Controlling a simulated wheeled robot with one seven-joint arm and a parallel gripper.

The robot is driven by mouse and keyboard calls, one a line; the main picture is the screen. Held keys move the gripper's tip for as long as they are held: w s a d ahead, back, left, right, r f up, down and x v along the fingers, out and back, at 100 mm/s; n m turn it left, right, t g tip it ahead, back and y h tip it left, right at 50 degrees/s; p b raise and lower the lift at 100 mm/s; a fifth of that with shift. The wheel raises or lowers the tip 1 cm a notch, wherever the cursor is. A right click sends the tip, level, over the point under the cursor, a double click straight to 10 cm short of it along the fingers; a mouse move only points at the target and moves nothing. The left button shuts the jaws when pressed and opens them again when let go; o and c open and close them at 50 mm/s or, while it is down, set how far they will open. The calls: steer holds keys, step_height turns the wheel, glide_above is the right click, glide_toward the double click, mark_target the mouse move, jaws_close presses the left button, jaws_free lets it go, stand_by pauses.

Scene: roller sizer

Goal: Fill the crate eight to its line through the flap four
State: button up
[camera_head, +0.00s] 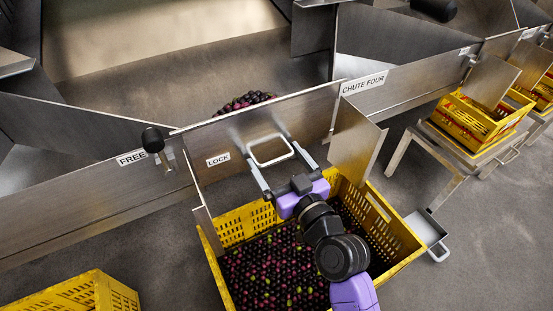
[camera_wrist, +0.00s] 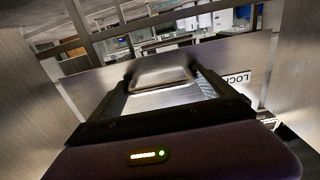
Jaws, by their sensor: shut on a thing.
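The flap of chute four (camera_head: 255,125) is a grey metal plate with a pale looped handle (camera_head: 269,150). My gripper (camera_head: 271,160) is shut on that handle above the crate; the handle also shows between the fingers in the wrist view (camera_wrist: 160,75). The yellow crate (camera_head: 403,235) stands under the chute, holding many dark red, purple and green olives (camera_head: 275,270). My arm covers part of the crate and its olives. I cannot make out a fill line or a crate number. More olives (camera_head: 245,102) lie behind the flap.
A black-knobbed lever (camera_head: 153,140) stands by the FREE label (camera_head: 131,158), left of the LOCK label (camera_head: 218,160). A metal scoop-like tray (camera_head: 427,232) is right of the crate. Another yellow crate (camera_head: 75,295) is at lower left; other crates (camera_head: 480,120) stand on stands at right.

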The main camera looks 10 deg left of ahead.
steer(key=shift+s+a, duration=0.1)
steer(key=c, duration=0.3)
steer(key=shift+c, duration=0.2)
steer(key=shift+r+p, duration=0.15)
steer(key=shift+p, duration=0.2)
steer(key=p, duration=0.3)
steer(key=s+r+g+p, duration=0.1)
steer(key=p, duration=0.2)
steer(key=shift+s+d+r+h+p, duration=0.2)
steer(key=shift+s+d+h+p, duration=0.1)
steer(key=shift+d+h+p, duration=0.1)
steer(key=s+g+p, duration=0.1)
steer(key=p, duration=0.4)
steer(key=s+d+r+g+h+p, duration=0.1)
steer(key=p, duration=0.3)
steer(key=s+d+r+g+h+p, duration=0.1)
steer(key=p, duration=0.4)
steer(key=shift+s+g+p, duration=0.2)
steer(key=shift+g+p, duration=0.15)
steer(key=shift+g, duration=0.05)
steer(key=shift+s+f+p, duration=0.1)
steer(key=shift+s+p, duration=0.05)
steer(key=shift+p, duration=0.3)
steer(key=o, duration=1.8)
steer(key=shift+d, duration=0.1)
